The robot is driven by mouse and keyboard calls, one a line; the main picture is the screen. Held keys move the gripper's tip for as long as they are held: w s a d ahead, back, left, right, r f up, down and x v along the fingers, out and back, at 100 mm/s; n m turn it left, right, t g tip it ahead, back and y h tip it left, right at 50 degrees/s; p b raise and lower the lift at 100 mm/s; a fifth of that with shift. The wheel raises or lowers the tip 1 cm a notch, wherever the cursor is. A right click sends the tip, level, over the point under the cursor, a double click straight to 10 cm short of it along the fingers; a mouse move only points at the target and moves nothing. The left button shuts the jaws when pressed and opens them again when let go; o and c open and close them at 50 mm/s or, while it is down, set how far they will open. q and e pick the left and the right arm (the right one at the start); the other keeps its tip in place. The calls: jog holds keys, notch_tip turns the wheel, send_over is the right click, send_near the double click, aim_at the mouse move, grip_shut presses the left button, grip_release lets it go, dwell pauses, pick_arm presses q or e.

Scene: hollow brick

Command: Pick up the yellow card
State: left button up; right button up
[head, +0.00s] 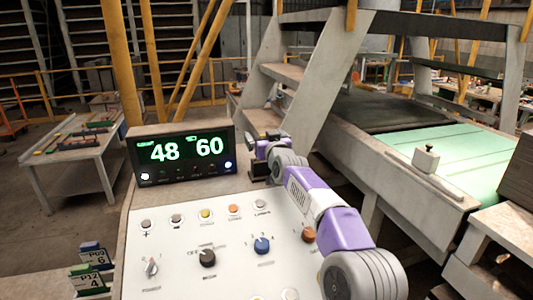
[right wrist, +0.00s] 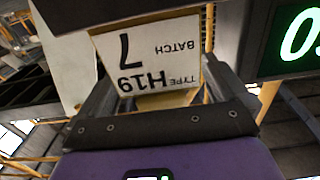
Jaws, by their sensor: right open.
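In the right wrist view a card (right wrist: 150,58) shows a white face with upside-down print reading "BATCH 7" and "TYPE H19". Yellow shows along its edge below the print. It sits between the two dark fingers of my right gripper (right wrist: 155,85), which is open; I cannot tell whether either finger touches it. In the head view my right gripper (head: 262,147) is behind the control panel, just right of the display, and the card cannot be made out there. My left gripper is not in view.
The black display (head: 182,153) reading 48 and 60 stands close left of my right gripper. The white panel (head: 185,265) carries knobs and buttons. Blue (head: 93,254) and green (head: 85,280) cards stand at lower left. A conveyor (head: 440,150) lies at right.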

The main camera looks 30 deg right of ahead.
jog(key=shift+c, duration=0.2)
jog(key=c, duration=0.9)
jog(key=shift+r, duration=0.2)
jog(key=shift+c, duration=0.2)
notch_tip(320, 180, up, 18)
jog(key=p, duration=1.5)
jog(key=shift+f, duration=0.15)
